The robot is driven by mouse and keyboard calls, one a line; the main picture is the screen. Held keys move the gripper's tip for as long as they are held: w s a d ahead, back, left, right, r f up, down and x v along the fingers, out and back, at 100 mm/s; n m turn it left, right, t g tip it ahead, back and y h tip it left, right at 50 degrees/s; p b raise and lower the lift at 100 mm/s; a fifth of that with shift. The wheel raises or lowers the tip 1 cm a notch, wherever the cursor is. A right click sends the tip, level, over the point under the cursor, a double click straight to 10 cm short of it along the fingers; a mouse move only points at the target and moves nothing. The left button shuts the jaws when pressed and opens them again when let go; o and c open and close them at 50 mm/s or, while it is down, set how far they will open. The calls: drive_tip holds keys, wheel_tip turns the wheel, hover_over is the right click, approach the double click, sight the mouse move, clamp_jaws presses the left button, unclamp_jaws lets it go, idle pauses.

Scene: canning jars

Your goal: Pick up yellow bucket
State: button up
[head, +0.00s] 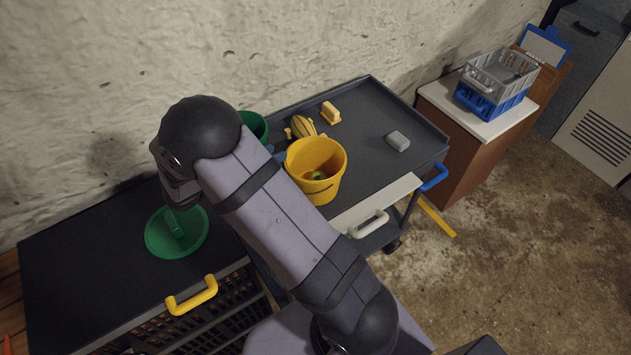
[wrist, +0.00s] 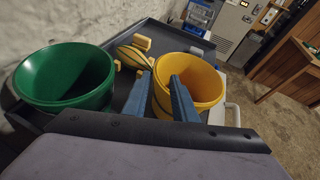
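The yellow bucket (head: 331,187) stands upright on the dark top of a cart, with a small green item inside. It also shows in the wrist view (wrist: 206,82), right of centre. My gripper (wrist: 160,75) has two blue fingers, spread apart. In the wrist view the left finger lies left of the bucket's side and the right finger overlaps its opening, so the near left rim appears between them. I cannot tell whether they touch it. In the head view my arm hides most of the gripper; a bit of blue shows left of the bucket.
A green bucket (wrist: 62,78) stands close on the left. A yellow-and-green striped object (head: 303,126), a yellow block (head: 330,113) and a grey block (head: 397,141) lie behind and right. A green dish (head: 160,241) sits on the left surface. The cart's right part is mostly clear.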

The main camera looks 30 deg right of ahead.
drive_tip(key=shift+f+p+x, duration=0.2)
drive_tip(key=shift+p+x, duration=1.55)
drive_tip(key=shift+x, duration=1.95)
drive_tip(key=shift+w+a, duration=0.1)
drive_tip(key=shift+a, duration=0.05)
drive_tip(key=shift+c, duration=0.6)
clamp_jaws()
drive_tip(key=shift+s+f, duration=0.1)
drive_tip(key=shift+s, duration=0.1)
